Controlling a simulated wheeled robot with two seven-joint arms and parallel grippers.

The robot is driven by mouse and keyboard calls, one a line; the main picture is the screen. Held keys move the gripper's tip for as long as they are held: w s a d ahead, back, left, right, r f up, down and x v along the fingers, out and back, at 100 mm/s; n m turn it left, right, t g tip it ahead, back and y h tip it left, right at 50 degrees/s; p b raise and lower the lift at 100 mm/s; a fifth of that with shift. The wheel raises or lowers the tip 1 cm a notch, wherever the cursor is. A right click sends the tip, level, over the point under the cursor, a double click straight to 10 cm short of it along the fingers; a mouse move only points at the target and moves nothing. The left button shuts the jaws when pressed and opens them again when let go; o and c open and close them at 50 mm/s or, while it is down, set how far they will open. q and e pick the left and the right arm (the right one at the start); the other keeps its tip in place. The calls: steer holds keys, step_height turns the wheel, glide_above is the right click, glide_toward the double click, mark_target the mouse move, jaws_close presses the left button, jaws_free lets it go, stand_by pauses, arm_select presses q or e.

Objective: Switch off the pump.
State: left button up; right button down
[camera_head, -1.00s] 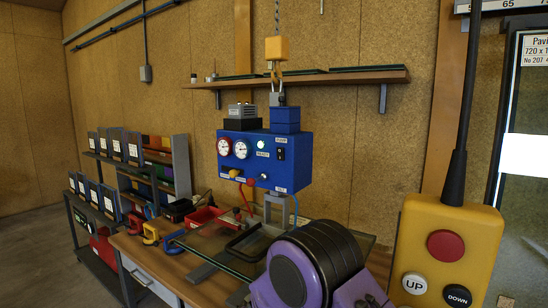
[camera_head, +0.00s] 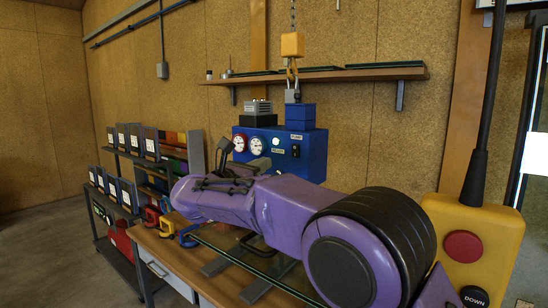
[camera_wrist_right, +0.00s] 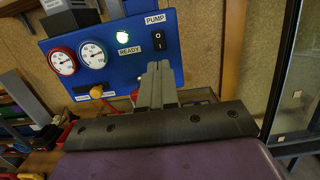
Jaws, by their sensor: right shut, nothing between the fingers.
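In the head view the switch (camera_head: 296,151) is on the right part of the box (camera_head: 318,150). A lit READY lamp (camera_wrist_right: 122,37) is left of it in the wrist view. My right gripper (camera_wrist_right: 158,68) is shut and empty. Its fingertips show just below the switch in the picture, apparently short of the panel. In the head view my right gripper (camera_head: 264,163) is in front of the box. My left gripper is out of view.
Two dials (camera_wrist_right: 78,57) and a yellow knob (camera_wrist_right: 97,91) are on the panel. A glass pane (camera_head: 268,264) lies below my arm on the bench. A yellow pendant (camera_head: 478,228) hangs at right.

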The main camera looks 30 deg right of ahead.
mark_target(296, 148)
steer(key=p+x, duration=0.6)
steer(key=x, duration=0.5)
steer(key=shift+w+d+r, duration=0.2)
steer(key=shift+d, duration=0.15)
steer(key=shift+w+d+f, duration=0.15)
steer(key=shift+w+d, duration=0.05)
steer(key=shift+d, duration=0.25)
